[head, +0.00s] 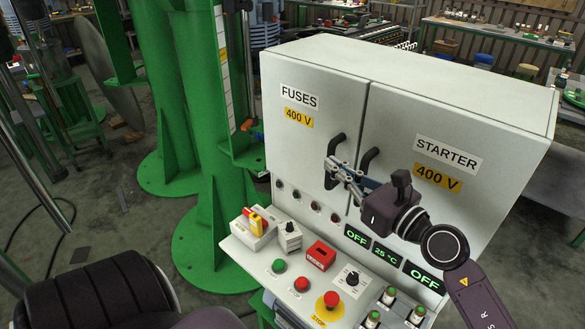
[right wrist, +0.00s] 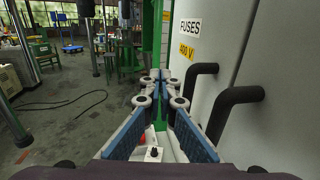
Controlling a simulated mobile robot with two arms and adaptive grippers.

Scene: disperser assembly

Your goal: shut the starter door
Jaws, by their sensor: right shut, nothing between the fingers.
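The starter door (head: 463,128) is the right-hand grey door of the cabinet, labelled STARTER 400 V. It looks flush with the fuses door (head: 309,88); only a thin dark seam shows between them. The starter door's black handle (head: 369,163) stands by the seam, partly behind my right gripper. My right gripper (head: 333,166) is shut and empty, in front of the doors near the two handles. In the right wrist view its fingers (right wrist: 159,88) meet, left of the fuses handle (right wrist: 197,85) and the starter handle (right wrist: 234,104). I cannot tell whether it touches anything. My left gripper is not in view.
A control panel (head: 262,267) with a red-yellow switch (head: 256,221), push buttons and an emergency stop (head: 329,304) juts out below the doors. Green OFF displays (head: 357,237) sit above it. A green column (head: 205,200) stands left of the cabinet. Open floor lies further left.

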